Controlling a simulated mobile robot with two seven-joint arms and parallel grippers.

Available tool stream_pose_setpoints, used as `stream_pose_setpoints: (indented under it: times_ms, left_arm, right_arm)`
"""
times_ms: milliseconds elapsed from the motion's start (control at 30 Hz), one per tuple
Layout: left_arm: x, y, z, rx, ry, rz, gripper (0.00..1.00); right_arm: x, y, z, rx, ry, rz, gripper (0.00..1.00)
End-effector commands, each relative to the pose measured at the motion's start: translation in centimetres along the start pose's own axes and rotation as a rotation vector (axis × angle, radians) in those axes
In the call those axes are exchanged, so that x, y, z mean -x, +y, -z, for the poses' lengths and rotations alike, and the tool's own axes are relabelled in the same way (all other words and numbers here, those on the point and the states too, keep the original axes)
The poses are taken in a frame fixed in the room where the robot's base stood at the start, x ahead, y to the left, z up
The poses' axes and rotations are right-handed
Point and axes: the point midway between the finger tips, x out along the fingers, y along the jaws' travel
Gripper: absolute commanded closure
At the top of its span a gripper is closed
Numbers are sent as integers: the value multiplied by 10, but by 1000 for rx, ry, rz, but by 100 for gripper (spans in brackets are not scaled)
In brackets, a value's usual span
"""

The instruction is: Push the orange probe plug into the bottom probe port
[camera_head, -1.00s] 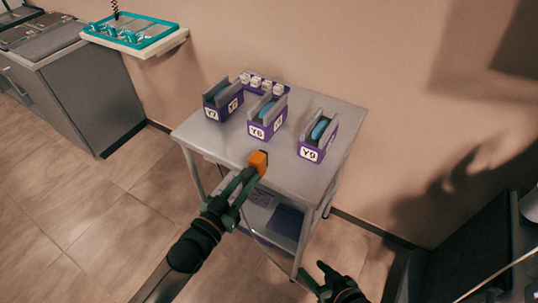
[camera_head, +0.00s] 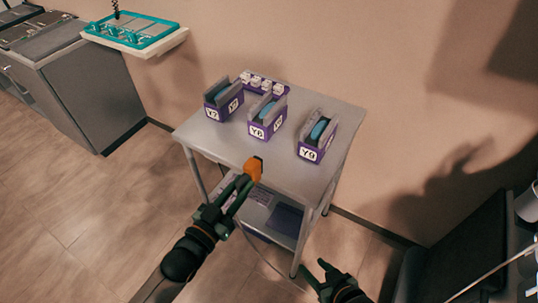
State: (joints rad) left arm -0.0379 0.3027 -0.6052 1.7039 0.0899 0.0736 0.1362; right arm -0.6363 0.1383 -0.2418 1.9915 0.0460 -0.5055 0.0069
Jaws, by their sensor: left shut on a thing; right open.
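The orange probe plug (camera_head: 253,169) is held in my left gripper (camera_head: 246,184), which is shut on it, near the front edge of the grey cart's top. A thin cable hangs down below the gripper. My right gripper (camera_head: 326,279) is open and empty at the bottom of the view, low and to the right of the cart. I cannot make out a bottom probe port in this view.
The grey cart (camera_head: 279,176) carries three purple holders, the left one (camera_head: 223,101), the middle one (camera_head: 266,120) and the right one (camera_head: 317,138), with a purple rack (camera_head: 263,84) behind. A teal-edged tray (camera_head: 133,32) is on a wall shelf. The cart top's front is clear.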

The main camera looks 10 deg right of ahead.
Motion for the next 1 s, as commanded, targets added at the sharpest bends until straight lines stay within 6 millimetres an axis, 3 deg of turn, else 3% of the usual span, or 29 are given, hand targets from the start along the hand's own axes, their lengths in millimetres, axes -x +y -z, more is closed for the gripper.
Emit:
stream_pose_setpoints:
  times_ms: [600,1000]
  left_arm:
    - [37,0,1,-1,0,0,100]
    - [42,0,1,-1,2,0,100]
  right_arm:
    - [13,-2,16,1,2,0,50]
    - [13,-2,14,1,-5,1,50]
